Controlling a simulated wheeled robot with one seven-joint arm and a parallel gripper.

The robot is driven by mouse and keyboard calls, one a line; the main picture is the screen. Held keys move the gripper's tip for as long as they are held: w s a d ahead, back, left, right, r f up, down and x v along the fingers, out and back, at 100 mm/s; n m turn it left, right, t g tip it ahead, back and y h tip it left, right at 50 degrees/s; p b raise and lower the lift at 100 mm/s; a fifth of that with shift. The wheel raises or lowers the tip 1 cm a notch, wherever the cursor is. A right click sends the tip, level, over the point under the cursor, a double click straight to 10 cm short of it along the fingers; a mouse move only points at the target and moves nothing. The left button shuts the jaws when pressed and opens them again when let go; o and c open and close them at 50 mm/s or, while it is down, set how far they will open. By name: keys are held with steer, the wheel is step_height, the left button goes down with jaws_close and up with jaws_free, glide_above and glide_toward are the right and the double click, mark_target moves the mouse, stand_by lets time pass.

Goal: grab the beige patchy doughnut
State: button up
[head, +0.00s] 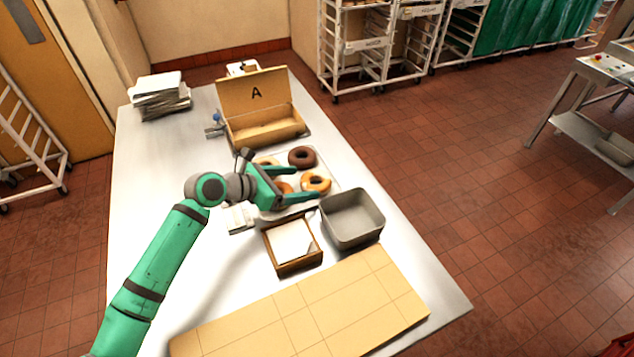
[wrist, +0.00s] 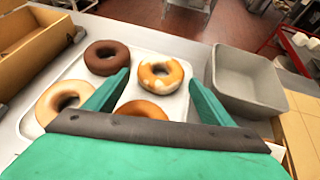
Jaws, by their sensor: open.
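The beige patchy doughnut (head: 316,182) is golden brown with pale, uneven glaze patches. It lies on a white tray (wrist: 188,57) and also shows in the wrist view (wrist: 149,72), ahead of and between my fingertips. My gripper (head: 307,182) is open and empty, its green fingers reaching out over the tray. Whether the fingertips are level with the doughnut or above it, I cannot tell. A plain orange-brown doughnut (wrist: 141,108) lies nearer my palm and is partly hidden. A dark chocolate doughnut (wrist: 107,57) and a cream-coated doughnut (wrist: 50,102) lie to the left in the wrist view.
A grey bin (head: 352,217) stands close to the right of the tray. A wooden box with a white lining (head: 292,243) is in front of it. An open carton marked A (head: 255,97) stands behind the tray. The worktable's (head: 150,200) left side is mostly bare.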

mark_target(309, 183)
steer(key=x, duration=0.5)
steer(key=shift+s+f, duration=0.1)
steer(key=shift+s, duration=0.05)
steer(key=c, duration=0.7)
